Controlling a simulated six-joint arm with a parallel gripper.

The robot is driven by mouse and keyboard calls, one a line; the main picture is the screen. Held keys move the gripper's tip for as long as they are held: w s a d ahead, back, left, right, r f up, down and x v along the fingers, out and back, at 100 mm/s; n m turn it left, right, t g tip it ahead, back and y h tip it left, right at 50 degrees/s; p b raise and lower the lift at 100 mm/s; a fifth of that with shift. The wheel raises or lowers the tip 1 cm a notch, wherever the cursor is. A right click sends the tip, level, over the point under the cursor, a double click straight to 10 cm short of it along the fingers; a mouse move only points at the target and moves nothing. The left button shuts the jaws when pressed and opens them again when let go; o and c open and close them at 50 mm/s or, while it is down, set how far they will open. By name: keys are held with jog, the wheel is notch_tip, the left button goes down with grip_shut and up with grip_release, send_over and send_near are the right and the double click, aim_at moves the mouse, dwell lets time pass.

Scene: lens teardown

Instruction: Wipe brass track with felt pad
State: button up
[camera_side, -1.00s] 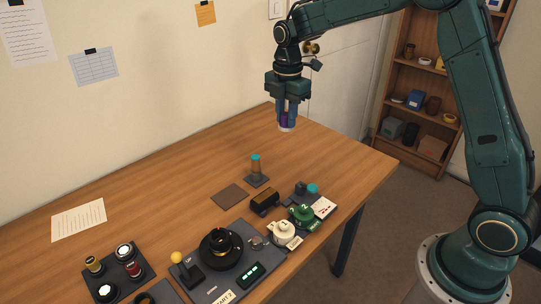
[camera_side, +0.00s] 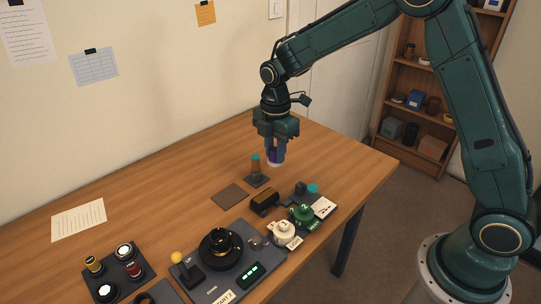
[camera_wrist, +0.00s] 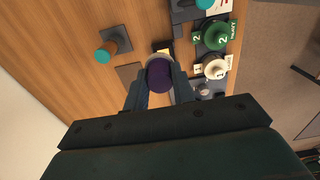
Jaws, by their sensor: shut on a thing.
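My gripper (camera_side: 275,157) is shut on a purple-handled pad with a pale rim at its lower end, which I take for the felt pad (camera_wrist: 160,74). It is held upright in the air above the table, near the teal-topped peg. A black round lens unit (camera_side: 221,247) with a few brass glints sits on a dark base plate at the front of the table. The brass track is too small to make out for sure; it may be in that unit. In the wrist view my gripper hides most of the lens unit.
A teal-topped peg (camera_side: 256,165) stands near the pad. A flat brown mat (camera_side: 229,196) and a black block with a brass-coloured top (camera_side: 265,201) lie in front. A white dial (camera_side: 285,232) and a green dial (camera_side: 303,215) stand right of the lens unit.

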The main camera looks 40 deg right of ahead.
jog(key=shift+s+a+f, duration=0.15)
jog(key=shift+a+f, duration=0.15)
jog(key=shift+f, duration=0.05)
jog(key=shift+f, duration=0.15)
jog(key=shift+f, duration=3.2)
jog(key=shift+a+f, duration=0.4)
jog(key=shift+f, duration=0.05)
jog(key=shift+c, duration=0.4)
jog(key=shift+a+f, duration=0.15)
jog(key=shift+a, duration=0.25)
jog(key=shift+a+f, duration=0.1)
jog(key=shift+a, duration=2.55)
jog(key=shift+d, duration=3.55)
jog(key=shift+a+r, duration=0.1)
jog(key=shift+r, duration=4)
